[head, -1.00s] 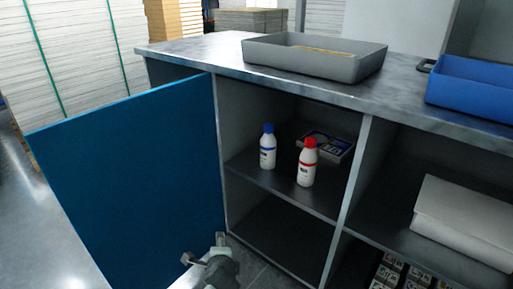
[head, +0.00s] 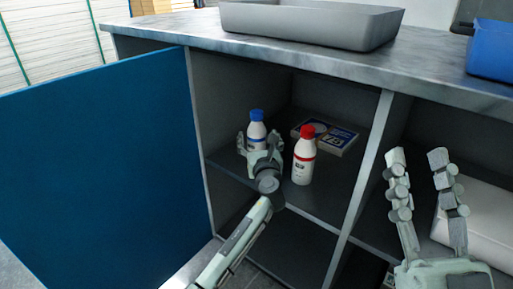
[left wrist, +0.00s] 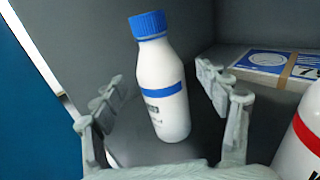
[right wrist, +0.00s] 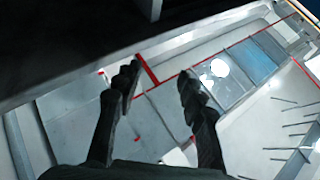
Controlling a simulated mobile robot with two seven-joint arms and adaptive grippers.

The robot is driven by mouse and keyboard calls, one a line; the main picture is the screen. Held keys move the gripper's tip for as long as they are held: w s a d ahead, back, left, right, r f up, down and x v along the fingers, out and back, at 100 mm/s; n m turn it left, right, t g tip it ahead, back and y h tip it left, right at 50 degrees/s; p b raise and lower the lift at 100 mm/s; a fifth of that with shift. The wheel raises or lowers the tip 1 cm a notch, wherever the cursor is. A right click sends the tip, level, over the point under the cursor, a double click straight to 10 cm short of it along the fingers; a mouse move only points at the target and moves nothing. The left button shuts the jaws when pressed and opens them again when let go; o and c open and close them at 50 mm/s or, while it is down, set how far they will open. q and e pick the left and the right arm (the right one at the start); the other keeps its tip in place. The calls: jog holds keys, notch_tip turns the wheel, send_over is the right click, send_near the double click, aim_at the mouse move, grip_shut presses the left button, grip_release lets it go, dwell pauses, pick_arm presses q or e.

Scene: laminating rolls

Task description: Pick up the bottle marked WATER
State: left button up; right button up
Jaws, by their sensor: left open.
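A white bottle with a blue cap and blue band (head: 257,130) stands upright on the cabinet shelf. In the left wrist view this bottle (left wrist: 162,95) stands between the spread fingers of my left gripper (left wrist: 165,90), with gaps on both sides. My left gripper (head: 259,143) is open around it. A white bottle with a red cap and red band (head: 303,160) stands just to the right; only its edge shows in the left wrist view (left wrist: 300,145). I cannot read the full label words. My right gripper (head: 417,158) is open and empty, before the right compartment.
A flat box (head: 328,138) lies behind the bottles. The blue door (head: 100,170) stands open at left. A grey tray (head: 310,27) and a blue bin (head: 492,52) are on the countertop (head: 170,30). A white stack (head: 485,220) lies in the right compartment.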

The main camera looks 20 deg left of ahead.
aim_at(258, 137)
pick_arm(q)
jog(key=x, duration=0.3)
jog(key=shift+w+a+f+b, duration=0.1)
jog(key=shift+w+f+b, duration=0.1)
jog(key=shift+b, duration=0.1)
pick_arm(e)
jog(key=shift+s+d+r+t, duration=0.4)
jog(key=shift+s+r+t, duration=0.2)
jog(key=shift+r+t, duration=0.2)
pick_arm(q)
jog(key=c, duration=1.7)
jog(key=shift+r, duration=0.15)
